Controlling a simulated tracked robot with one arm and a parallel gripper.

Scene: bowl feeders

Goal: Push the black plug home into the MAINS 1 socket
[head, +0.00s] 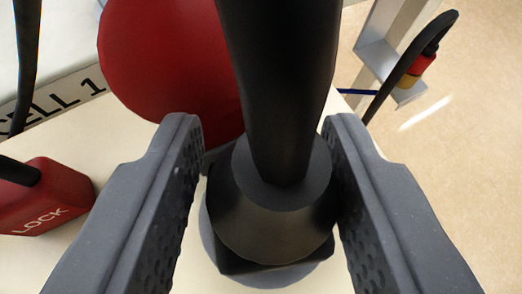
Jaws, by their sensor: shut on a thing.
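The black plug (270,213) is in the middle of the head view, with its thick black cable (280,80) rising toward the camera. My gripper (265,145) is shut on the plug, with one grey finger on its left side and one on its right. Below the plug a grey round rim (285,276) shows on the pale surface; it may be part of a socket. The plug hides most of it, and I cannot tell how deep the plug sits. No MAINS 1 label is readable.
A large red disc (165,65) stands just behind the plug to the left. A red LOCK block (48,198) is at the left. A "CELL 1" label (55,100) is at the upper left. A metal frame (385,60) with a black cable (400,75) is at the upper right, above the floor.

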